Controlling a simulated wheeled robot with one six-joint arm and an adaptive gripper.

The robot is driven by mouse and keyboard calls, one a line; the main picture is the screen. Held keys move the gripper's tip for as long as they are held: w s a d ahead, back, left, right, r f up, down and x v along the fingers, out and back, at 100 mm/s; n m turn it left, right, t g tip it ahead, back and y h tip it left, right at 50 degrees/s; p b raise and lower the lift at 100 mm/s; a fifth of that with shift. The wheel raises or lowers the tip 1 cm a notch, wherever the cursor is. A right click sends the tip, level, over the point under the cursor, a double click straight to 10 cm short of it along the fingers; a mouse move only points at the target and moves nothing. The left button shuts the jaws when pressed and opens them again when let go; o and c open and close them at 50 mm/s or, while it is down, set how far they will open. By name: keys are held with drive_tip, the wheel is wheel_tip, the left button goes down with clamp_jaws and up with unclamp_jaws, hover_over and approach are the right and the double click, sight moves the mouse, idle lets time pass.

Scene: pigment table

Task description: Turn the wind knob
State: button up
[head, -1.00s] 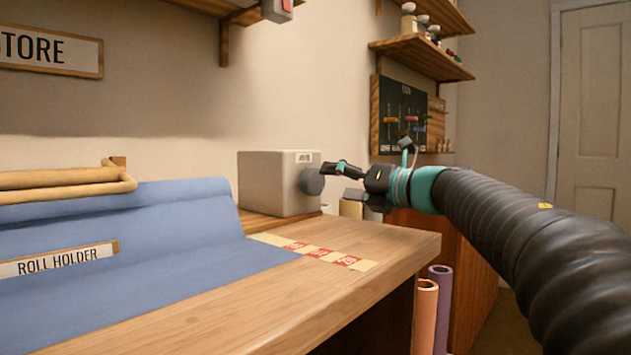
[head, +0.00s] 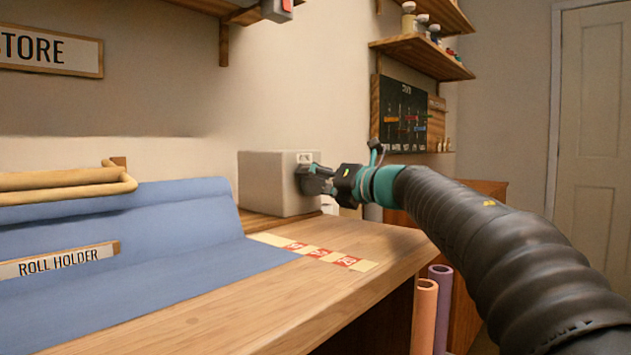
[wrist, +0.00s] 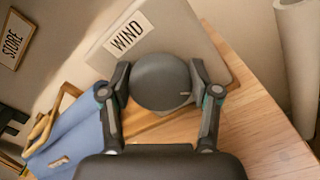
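The wind knob (wrist: 161,81) is a round dark grey knob on the face of a light grey box (head: 270,182). A white label reading WIND (wrist: 127,36) sits beside it in the wrist view. My gripper (wrist: 160,79) is at the knob, with one finger on each side of it. The fingertips look close to or touching the knob's sides; whether they press on it is hard to tell. In the head view, my gripper (head: 312,172) covers most of the knob.
The box stands on a wooden table (head: 330,285) against the wall. Blue sheet (head: 150,235) covers the table's left part, near a ROLL HOLDER sign (head: 65,260). Red-and-cream cards (head: 318,253) lie before the box. Upright rolls (head: 425,315) stand right of the table. A shelf (head: 425,57) hangs above.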

drive_tip(key=shift+c, duration=1)
drive_tip(key=shift+r+m+p, duration=0.15)
drive_tip(key=shift+m+p, duration=0.25)
drive_tip(key=shift+p, duration=0.25)
drive_tip(key=shift+m+p, duration=0.4)
drive_tip(key=o, duration=1.1)
drive_tip(key=shift+f, duration=0.2)
drive_tip(key=v, duration=1.2)
